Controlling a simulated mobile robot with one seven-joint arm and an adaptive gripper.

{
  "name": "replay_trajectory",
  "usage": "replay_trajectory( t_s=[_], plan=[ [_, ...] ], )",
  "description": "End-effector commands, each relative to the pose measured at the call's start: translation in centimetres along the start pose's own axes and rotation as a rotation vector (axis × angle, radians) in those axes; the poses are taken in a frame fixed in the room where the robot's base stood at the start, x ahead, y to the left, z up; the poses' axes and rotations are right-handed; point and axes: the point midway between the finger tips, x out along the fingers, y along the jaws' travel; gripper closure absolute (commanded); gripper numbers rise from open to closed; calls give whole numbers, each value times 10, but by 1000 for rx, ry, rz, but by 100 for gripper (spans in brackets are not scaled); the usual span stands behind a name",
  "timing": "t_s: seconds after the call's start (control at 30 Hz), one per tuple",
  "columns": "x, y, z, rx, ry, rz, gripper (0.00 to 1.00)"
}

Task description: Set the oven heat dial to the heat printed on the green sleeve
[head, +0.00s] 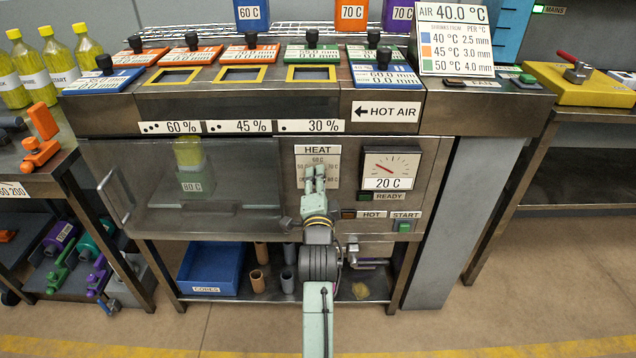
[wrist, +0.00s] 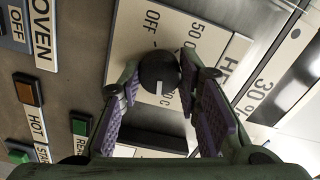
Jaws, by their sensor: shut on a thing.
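The oven's heat dial is a dark round knob (wrist: 158,68) with a white mark, on a pale plate (wrist: 125,45) printed with OFF, 50 and other settings, some hidden by my fingers. My gripper (wrist: 162,82) is shut on the knob, its purple pads at either side. In the head view my gripper (head: 315,180) covers the knob on the HEAT plate (head: 318,150). The white mark's exact setting is hard to tell. A yellow-topped bottle with a greenish sleeve (head: 191,186) stands behind the oven's glass door (head: 240,195); its label appears to read 80 C.
A gauge (head: 392,166) beside the dial reads 20 C. HOT and START buttons (head: 403,227) sit below it. The glass door's handle (head: 115,195) is at left. A blue bin (head: 210,270) is on the shelf below. The floor in front is clear.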

Motion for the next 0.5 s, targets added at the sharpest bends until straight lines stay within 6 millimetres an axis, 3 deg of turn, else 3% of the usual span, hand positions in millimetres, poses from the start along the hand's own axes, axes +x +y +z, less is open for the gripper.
replay_trajectory(
  t_s=[0.5],
  plan=[
    [0, 0, 0, 476, 0, -3, 97]
  ],
)
